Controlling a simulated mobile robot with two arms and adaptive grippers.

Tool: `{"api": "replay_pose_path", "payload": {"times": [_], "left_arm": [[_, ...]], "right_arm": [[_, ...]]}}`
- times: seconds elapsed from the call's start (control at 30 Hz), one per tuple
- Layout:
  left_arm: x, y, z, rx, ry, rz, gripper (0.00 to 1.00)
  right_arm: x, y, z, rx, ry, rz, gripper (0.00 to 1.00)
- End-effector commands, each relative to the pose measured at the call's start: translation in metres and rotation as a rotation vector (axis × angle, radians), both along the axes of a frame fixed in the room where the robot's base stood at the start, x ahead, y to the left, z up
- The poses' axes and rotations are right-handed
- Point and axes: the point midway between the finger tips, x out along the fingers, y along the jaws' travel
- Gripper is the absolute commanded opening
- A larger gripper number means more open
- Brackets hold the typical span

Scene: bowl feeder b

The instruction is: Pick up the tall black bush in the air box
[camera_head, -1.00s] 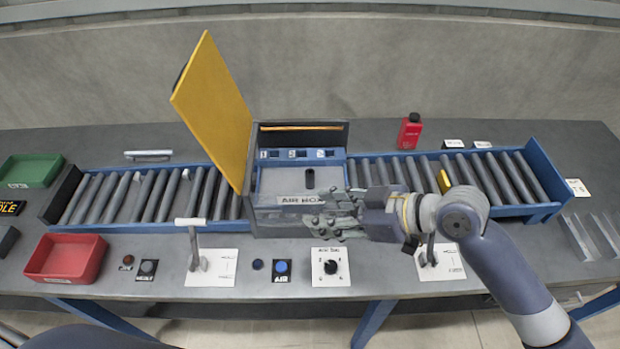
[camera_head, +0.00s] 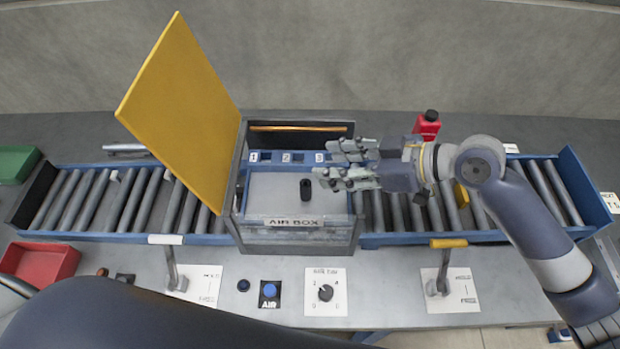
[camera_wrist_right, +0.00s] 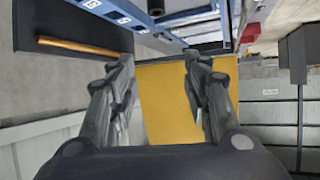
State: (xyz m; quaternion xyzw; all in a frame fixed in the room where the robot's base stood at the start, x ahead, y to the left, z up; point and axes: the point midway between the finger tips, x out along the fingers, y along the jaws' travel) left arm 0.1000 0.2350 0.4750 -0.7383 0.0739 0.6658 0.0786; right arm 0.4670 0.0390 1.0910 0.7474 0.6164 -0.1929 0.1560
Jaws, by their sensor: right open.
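The air box (camera_head: 297,222) stands mid-table with its yellow lid (camera_head: 185,115) swung open to the left. The tall black bush (camera_head: 305,189) stands upright on the light panel inside it. My right gripper (camera_head: 322,167) is open and empty, above the box's right side, to the right of the bush and apart from it. In the right wrist view, the open fingers (camera_wrist_right: 158,85) have the yellow lid (camera_wrist_right: 165,100) showing between them; a dark cylinder near the top edge (camera_wrist_right: 155,7) may be the bush. My left gripper is not visible; a dark arm part crosses the bottom left.
Roller conveyors (camera_head: 115,203) run on both sides of the box. Two levers, a blue button (camera_head: 269,291) and a dial (camera_head: 325,293) are in front. A red tray (camera_head: 40,265) is at left.

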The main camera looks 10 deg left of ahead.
Motion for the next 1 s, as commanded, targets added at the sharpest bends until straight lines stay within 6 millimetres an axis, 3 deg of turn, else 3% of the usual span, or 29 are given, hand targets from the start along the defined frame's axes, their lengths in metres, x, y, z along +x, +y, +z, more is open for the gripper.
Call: {"api": "replay_pose_path", "payload": {"times": [0.03,0.53,0.67,1.0], "left_arm": [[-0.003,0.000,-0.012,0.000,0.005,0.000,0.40],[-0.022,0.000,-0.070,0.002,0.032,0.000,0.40],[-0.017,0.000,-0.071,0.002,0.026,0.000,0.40],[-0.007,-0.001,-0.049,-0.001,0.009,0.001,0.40]], "right_arm": [[0.000,0.000,-0.012,0.000,0.000,0.000,0.45],[0.000,0.000,-0.069,0.000,0.000,0.000,0.45],[0.000,0.004,-0.072,0.002,0.001,0.001,0.45],[0.003,0.038,-0.089,0.002,0.005,0.001,0.45]]}}
